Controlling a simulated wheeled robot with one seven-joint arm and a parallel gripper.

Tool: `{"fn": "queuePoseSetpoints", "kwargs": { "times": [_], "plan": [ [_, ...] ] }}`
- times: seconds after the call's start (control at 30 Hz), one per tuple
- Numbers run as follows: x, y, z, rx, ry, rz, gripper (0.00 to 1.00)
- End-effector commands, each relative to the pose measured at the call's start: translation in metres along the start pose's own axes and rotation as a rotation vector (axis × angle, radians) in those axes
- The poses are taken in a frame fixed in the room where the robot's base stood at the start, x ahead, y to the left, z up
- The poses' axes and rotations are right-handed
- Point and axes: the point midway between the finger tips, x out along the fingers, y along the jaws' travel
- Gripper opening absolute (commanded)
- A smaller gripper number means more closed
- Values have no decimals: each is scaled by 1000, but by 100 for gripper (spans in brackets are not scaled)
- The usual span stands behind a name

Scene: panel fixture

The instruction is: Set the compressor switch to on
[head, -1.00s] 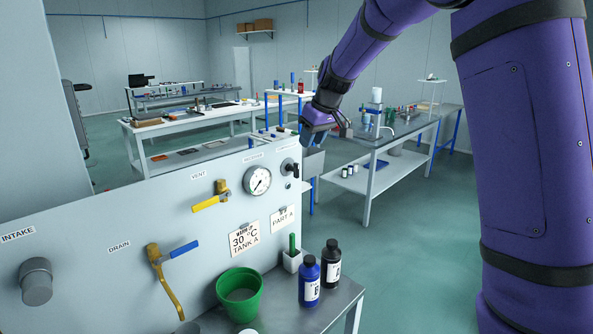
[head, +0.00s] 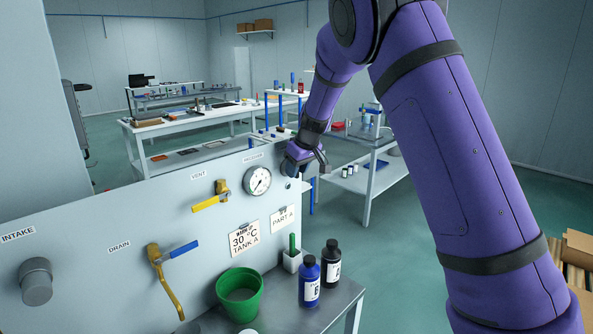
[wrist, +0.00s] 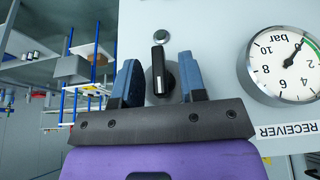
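The compressor switch appears to be the black rotary knob (wrist: 159,70) on a round grey base, seen in the wrist view with its bar nearly upright in the picture. Its label is not visible. My gripper (wrist: 160,82) is open, with one blue finger on each side of the knob in the picture and a gap to both. I cannot tell whether the fingertips reach around it or stop short. In the head view my gripper (head: 304,166) is at the panel's upper right corner and hides the switch.
The pressure gauge (head: 257,180) is close beside my gripper; it also shows in the wrist view (wrist: 285,65). The panel (head: 110,215) also carries a yellow vent valve (head: 212,197) and a drain valve (head: 166,268). Bottles (head: 310,280) and a green bucket (head: 240,293) stand below.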

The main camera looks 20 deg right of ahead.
Motion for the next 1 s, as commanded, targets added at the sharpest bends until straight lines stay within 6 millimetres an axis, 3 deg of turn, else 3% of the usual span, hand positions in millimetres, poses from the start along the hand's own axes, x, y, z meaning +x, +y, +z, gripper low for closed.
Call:
{"fn": "queuePoseSetpoints", "kwargs": {
  "times": [0.37, 0.53, 0.57, 1.0],
  "plan": [
    [6, 0, 0, 0, 0, 0, 38],
    [6, 0, 0, 0, 0, 0, 2],
    [6, 0, 0, 0, 0, 0, 0],
    [5, 2, 1, 28, 1, -60, 0]
  ]
}}
